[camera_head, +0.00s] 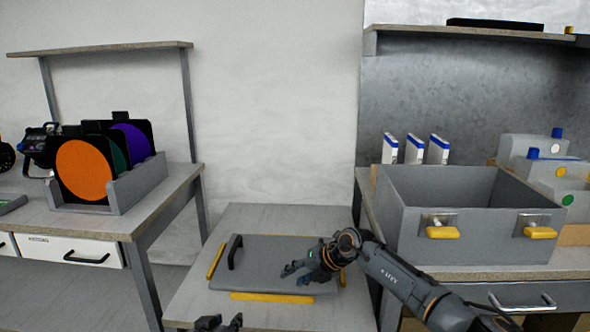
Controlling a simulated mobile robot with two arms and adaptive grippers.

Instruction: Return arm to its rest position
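My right arm (390,275) reaches in from the lower right over the low middle table. Its gripper (293,273) points left above the grey panel (265,262) on that table. Its fingers are apart with nothing between them. My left gripper (221,322) shows only its fingertips at the bottom edge, in front of the low table. The tips are apart and nothing shows between them. The rest of my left arm is out of view.
A left bench holds a grey rack (140,185) with orange, green and purple filters. On the right bench, a grey bin (425,190) with yellow latches stands near my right arm. White-and-blue boxes (413,149) and translucent containers (535,150) stand behind it.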

